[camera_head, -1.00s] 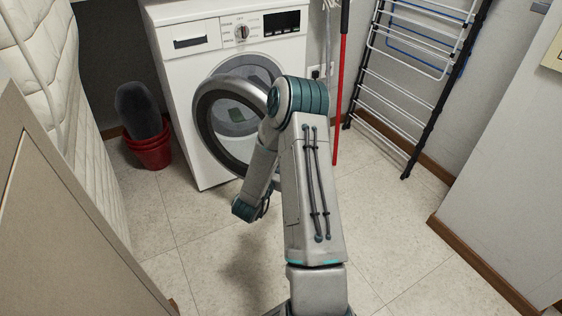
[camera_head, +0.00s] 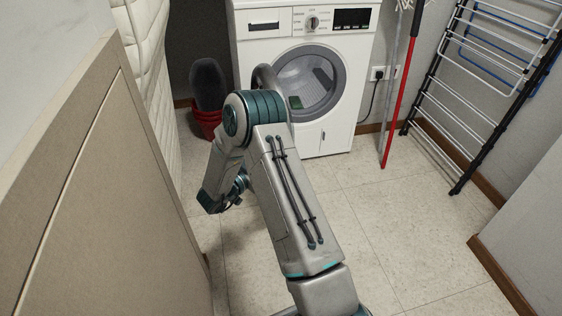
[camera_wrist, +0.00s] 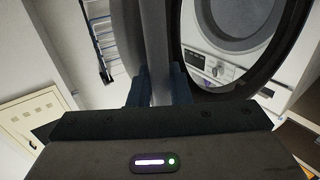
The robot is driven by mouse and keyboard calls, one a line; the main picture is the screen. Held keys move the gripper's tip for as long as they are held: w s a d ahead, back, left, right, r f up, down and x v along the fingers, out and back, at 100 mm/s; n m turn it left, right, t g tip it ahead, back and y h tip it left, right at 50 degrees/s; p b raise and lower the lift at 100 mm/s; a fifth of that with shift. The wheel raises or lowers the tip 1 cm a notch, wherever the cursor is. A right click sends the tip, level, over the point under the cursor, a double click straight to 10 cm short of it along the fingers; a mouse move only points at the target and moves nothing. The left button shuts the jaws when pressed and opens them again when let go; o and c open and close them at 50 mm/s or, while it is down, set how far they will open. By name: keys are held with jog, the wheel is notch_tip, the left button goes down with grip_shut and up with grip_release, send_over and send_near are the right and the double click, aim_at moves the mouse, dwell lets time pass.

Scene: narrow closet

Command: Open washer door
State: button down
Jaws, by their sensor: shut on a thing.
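The white washer (camera_head: 345,50) stands at the back in the head view. Its round drum opening (camera_head: 312,85) is uncovered, with something green low inside. The round door (camera_head: 265,74) is swung out to the left and mostly hidden behind my arm. In the wrist view, my gripper (camera_wrist: 158,88) is shut on the door's grey rim (camera_wrist: 155,35), which runs between the two fingers. The door's dark inner ring (camera_wrist: 288,50) curves on the right, with the washer front (camera_wrist: 202,62) seen through it. In the head view my fingers are hidden.
A red bucket (camera_head: 207,122) with a dark object stands left of the washer. A beige cabinet (camera_head: 90,200) is close on the left. A red pole (camera_head: 400,100) and a drying rack (camera_head: 480,90) stand on the right. Tiled floor (camera_head: 380,230) is clear at front right.

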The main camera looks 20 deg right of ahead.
jog(key=shift+w+a, duration=0.2)
jog(key=shift+a, duration=0.1)
jog(key=c, duration=1.4)
grip_release()
jog(key=shift+d, duration=0.1)
jog(key=shift+r, duration=0.25)
notch_tip(320, 180, up, 4)
jog(key=p, duration=0.2)
jog(key=shift+r+p, duration=0.15)
jog(key=shift+p, duration=0.25)
jog(key=s+d+r+p, duration=0.1)
jog(key=s+d+r, duration=0.1)
jog(key=d, duration=0.1)
jog(key=s+d+r+p, duration=0.1)
jog(key=s+d+r, duration=0.1)
jog(key=s+d, duration=0.1)
jog(key=s+d+r+p, duration=0.1)
jog(key=s+d+r, duration=0.1)
jog(key=d, duration=0.1)
jog(key=shift+s+r+p, duration=0.15)
jog(key=shift+s+p, duration=0.1)
jog(key=shift+p, duration=0.1)
